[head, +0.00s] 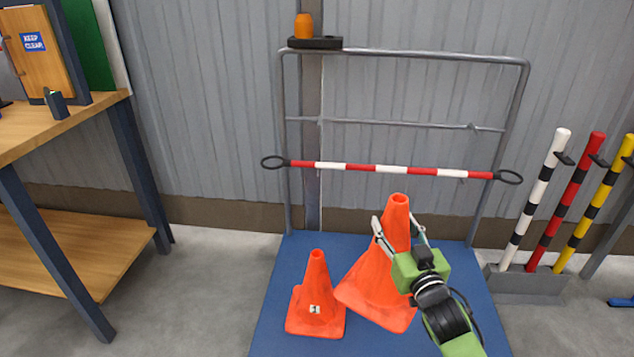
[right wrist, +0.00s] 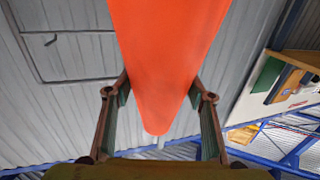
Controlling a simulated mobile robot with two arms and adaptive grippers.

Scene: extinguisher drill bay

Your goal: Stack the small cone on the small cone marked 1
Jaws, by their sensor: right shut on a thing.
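An orange cone (head: 372,282) is held by my right gripper (head: 399,228), whose fingers close on its upper part from both sides. The cone is slightly tilted, base down, and appears raised above the blue mat. In the right wrist view the cone (right wrist: 165,60) fills the space between the fingers. A second orange cone (head: 317,285) stands upright on the mat to the left, with a small white label whose mark I cannot read clearly. The two cones are apart, side by side in the head view. My left gripper is out of view.
The blue mat (head: 270,323) lies before a grey metal frame (head: 400,54) with a red and white bar (head: 391,169). Striped posts (head: 546,194) stand in a grey base at right. A wooden workbench (head: 75,122) stands at left.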

